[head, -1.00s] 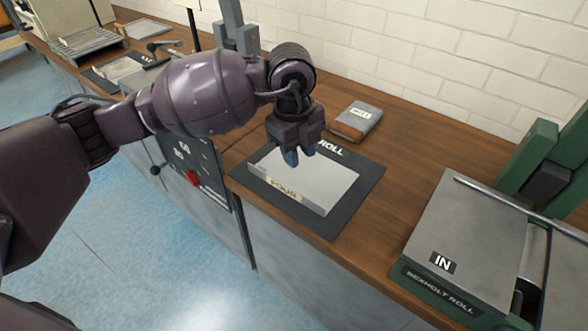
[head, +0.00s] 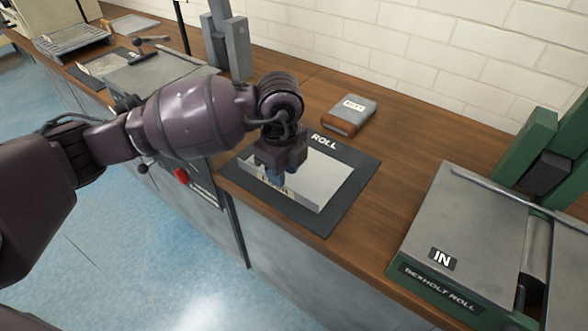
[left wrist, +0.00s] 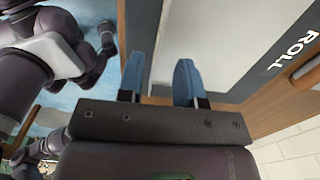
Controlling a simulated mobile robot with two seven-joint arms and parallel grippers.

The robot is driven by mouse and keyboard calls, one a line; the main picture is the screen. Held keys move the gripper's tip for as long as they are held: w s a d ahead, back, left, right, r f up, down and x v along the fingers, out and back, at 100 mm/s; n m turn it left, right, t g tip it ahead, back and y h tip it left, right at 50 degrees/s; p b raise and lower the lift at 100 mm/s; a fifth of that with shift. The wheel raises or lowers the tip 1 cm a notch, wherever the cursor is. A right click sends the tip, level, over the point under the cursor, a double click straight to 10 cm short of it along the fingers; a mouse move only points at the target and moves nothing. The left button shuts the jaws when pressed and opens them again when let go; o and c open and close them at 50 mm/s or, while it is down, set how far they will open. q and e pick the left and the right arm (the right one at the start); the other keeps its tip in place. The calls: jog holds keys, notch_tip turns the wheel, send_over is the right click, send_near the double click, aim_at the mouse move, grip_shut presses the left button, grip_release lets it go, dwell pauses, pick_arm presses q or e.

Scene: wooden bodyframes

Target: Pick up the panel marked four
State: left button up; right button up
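The panel marked four (head: 325,178) is a thin light grey plate lying on a dark mat (head: 361,171) marked ROLL on the wooden bench. Its label (head: 265,187) on the front edge is partly hidden by my gripper. My left gripper (head: 274,180) points down at that front edge, near the label. In the left wrist view, its two blue fingers (left wrist: 160,80) are apart, with the panel (left wrist: 215,35) under the right-hand finger and the mat near the left-hand one. I cannot tell whether they touch the panel. My right gripper is not in view.
A small grey and brown labelled block (head: 349,115) lies behind the mat. The green and grey roll machine (head: 455,235), marked IN, stands at the right. A grey upright device (head: 227,45) stands behind my arm. Bare wood lies between mat and machine.

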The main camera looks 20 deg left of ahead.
pick_arm(q)
notch_tip(320, 180, down, 5)
jog(key=shift+a+r+b, duration=0.1)
jog(key=shift+r+b, duration=0.1)
jog(key=shift+b, duration=0.5)
jog(key=shift+r, duration=0.15)
grip_shut()
